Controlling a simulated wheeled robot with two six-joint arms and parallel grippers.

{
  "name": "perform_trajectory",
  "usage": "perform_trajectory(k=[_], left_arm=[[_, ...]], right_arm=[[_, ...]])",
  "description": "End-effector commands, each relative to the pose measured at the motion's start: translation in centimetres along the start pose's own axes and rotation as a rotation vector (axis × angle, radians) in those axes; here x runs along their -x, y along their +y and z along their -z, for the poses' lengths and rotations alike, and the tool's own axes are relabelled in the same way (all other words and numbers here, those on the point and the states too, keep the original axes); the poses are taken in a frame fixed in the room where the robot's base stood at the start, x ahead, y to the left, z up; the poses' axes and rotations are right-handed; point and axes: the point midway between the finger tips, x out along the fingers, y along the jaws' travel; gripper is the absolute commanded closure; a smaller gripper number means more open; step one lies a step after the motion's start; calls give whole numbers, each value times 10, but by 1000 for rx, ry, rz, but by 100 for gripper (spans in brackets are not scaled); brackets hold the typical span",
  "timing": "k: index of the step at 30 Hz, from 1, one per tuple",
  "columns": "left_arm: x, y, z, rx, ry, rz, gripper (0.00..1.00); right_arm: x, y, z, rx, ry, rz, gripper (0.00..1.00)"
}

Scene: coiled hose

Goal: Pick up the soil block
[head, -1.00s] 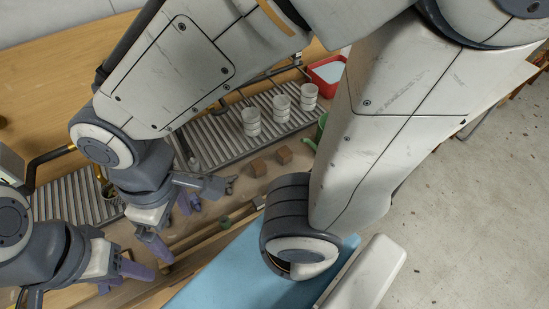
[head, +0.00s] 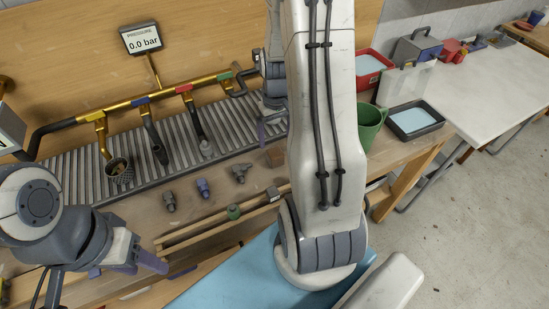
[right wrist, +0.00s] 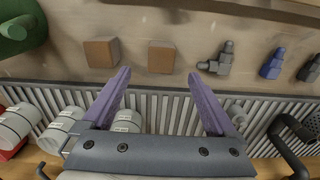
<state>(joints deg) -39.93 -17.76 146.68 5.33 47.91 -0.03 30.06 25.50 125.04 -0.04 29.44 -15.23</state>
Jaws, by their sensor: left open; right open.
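Two brown soil blocks show in the right wrist view, one (right wrist: 161,57) just beyond the fingertips and near the middle of the gap, the other (right wrist: 101,52) to its left. In the head view one brown block (head: 275,157) shows beside my right arm, which hides the other. My right gripper (right wrist: 160,78) is open and empty, its purple fingers apart; in the head view it (head: 270,126) is mostly hidden behind the arm. My left gripper (head: 132,262) is open and empty at the lower left, away from the blocks.
Small fittings (head: 203,188) lie left of the block. A ribbed drain rack (head: 75,185) runs behind, with white cups (right wrist: 60,130) on it. A green mug (head: 370,125) and a grey tray (head: 415,120) stand right. A wooden rail (head: 210,225) runs along the front.

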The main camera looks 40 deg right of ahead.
Motion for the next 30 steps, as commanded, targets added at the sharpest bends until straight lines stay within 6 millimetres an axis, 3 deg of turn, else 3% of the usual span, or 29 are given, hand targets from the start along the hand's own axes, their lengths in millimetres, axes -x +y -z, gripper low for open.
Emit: perform_trajectory(k=[3, 11, 18, 28, 30], left_arm=[[1, 0, 0, 0, 0, 0, 48], [3, 0, 0, 0, 0, 0, 48], [7, 0, 0, 0, 0, 0, 48], [7, 0, 0, 0, 0, 0, 48], [7, 0, 0, 0, 0, 0, 48]], right_arm=[[-18, -1, -1, 1, -4, 1, 7], [-40, -2, -3, 1, -4, 1, 7], [-75, -2, -5, 1, -4, 1, 7], [-82, -2, -4, 1, 0, 0, 7], [-82, -2, -4, 1, 0, 0, 34]])
